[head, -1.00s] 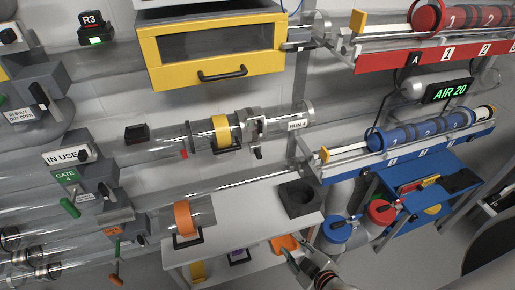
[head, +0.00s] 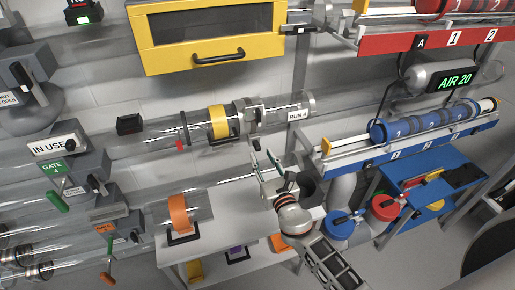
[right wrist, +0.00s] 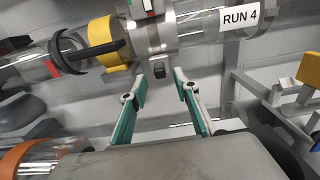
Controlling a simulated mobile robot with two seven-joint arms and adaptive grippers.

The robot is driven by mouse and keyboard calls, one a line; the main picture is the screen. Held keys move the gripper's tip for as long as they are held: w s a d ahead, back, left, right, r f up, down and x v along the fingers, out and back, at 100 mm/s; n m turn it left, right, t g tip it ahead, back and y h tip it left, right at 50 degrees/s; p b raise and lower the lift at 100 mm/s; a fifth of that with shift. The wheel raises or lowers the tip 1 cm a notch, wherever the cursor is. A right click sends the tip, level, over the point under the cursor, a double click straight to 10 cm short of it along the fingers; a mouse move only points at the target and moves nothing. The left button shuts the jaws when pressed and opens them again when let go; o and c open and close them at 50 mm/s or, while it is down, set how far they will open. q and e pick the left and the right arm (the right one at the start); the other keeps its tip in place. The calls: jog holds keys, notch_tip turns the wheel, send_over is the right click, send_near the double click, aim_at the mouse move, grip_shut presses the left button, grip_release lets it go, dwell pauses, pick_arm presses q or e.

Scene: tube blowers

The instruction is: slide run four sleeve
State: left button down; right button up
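The run four tube (head: 160,135) is clear and runs across the middle of the head view, with a RUN 4 label (head: 297,115). A yellow band with a black handle (head: 217,121) sits around it. To its right is a grey metal collar (head: 253,112) with a dark latch; the collar also shows in the right wrist view (right wrist: 153,35). I cannot tell which of these parts is the sleeve. My right gripper (head: 264,160) is open and empty, just below the collar. In the right wrist view its teal-padded fingers (right wrist: 156,88) point up toward the collar, apart from it. My left gripper is out of view.
A clear piece with an orange band (head: 178,212) stands on the white table (head: 225,240). A yellow cabinet (head: 205,38) hangs above the tube. The blue rack (head: 410,140) of numbered canisters is at right. Gate boxes and levers (head: 60,150) fill the left.

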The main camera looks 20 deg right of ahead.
aim_at(259, 150)
jog(key=shift+w+a, duration=0.1)
jog(key=shift+w, duration=2.7)
grip_shut()
jog(key=shift+d, duration=2.75)
grip_release()
jog(key=shift+d, duration=0.15)
jog(key=s, duration=1.2)
